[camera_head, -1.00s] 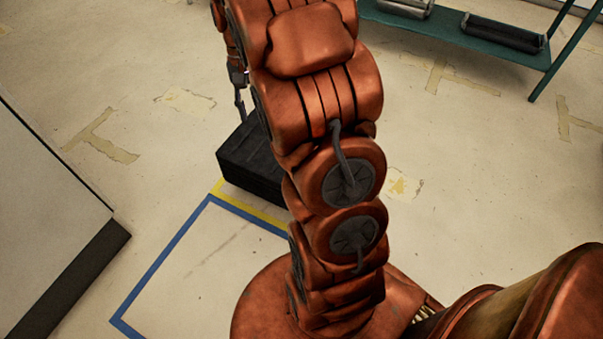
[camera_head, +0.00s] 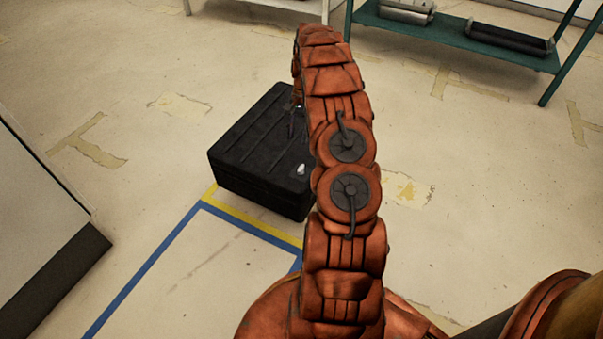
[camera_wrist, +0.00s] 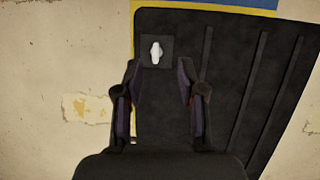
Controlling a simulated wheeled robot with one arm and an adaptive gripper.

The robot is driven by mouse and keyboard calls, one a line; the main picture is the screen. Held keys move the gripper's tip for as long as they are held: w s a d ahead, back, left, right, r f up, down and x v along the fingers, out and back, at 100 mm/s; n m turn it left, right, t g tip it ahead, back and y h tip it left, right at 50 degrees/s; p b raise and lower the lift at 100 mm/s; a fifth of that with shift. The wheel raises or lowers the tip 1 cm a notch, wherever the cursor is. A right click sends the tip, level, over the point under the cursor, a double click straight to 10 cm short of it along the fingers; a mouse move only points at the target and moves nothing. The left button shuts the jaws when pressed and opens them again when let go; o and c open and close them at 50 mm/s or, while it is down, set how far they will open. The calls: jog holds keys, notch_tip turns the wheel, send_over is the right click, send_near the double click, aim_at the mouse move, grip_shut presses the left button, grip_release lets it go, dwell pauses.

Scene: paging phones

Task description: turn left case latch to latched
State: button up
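The black case (camera_head: 250,135) lies flat on the floor, left of my arm in the head view. It also fills much of the wrist view (camera_wrist: 226,80). A small white latch handle (camera_wrist: 156,52) sits on a dark square plate near the case's edge, and it also shows in the head view (camera_head: 300,169). In the wrist view the handle points along the picture's vertical. My gripper (camera_wrist: 158,72) is open above the case. Its fingers are apart with nothing between them, and the handle shows just beyond the tips. My arm hides part of the case in the head view.
Yellow tape (camera_head: 255,224) and blue tape (camera_head: 150,262) mark the floor by the case's near side. A green shelf (camera_head: 455,36) stands at the back right. A white block with a dark edge (camera_head: 60,280) is at the left. Open floor lies left of the case.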

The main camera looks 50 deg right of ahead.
jog(key=b, duration=0.2)
send_near(301, 167)
jog(key=f, duration=0.1)
jog(key=shift+m+t, duration=0.3)
jog(key=shift+m, duration=0.1)
jog(key=x, duration=0.2)
jog(key=b+x, duration=0.1)
jog(key=x, duration=0.2)
jog(key=b+x, duration=0.1)
jog(key=x, duration=0.2)
jog(key=shift+s+a+r, duration=0.1)
jog(key=shift+s+a, duration=0.05)
jog(key=shift+s, duration=0.2)
jog(key=shift+c, duration=0.4)
jog(key=shift+y, duration=0.3)
grip_shut()
